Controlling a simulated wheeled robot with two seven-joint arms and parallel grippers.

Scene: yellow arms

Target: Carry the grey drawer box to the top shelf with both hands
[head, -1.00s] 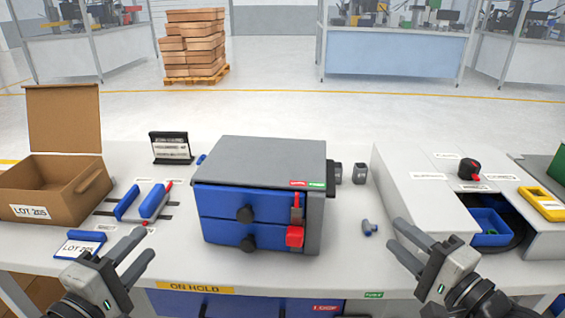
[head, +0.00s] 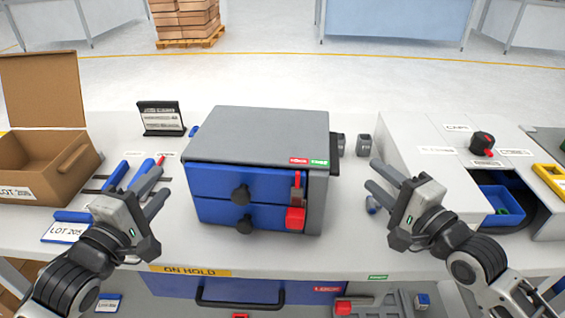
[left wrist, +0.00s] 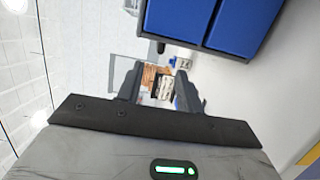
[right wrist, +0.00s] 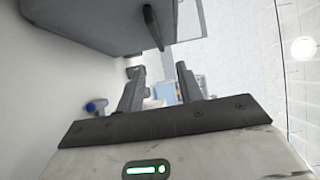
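The grey drawer box (head: 262,135) sits on the white table, with two blue drawer fronts (head: 232,187) with black knobs and a red latch at the right. Its blue fronts also show in the left wrist view (left wrist: 232,22), and its grey side in the right wrist view (right wrist: 95,22). My left gripper (head: 150,180) is open and empty, left of the box and apart from it. My right gripper (head: 376,178) is open and empty, right of the box and apart from it. No top shelf is clearly in view.
A black sign (head: 161,117) stands behind. A grey raised unit (head: 430,150) with a blue bin fills the right. Small grey blocks (head: 364,145) sit beside the box.

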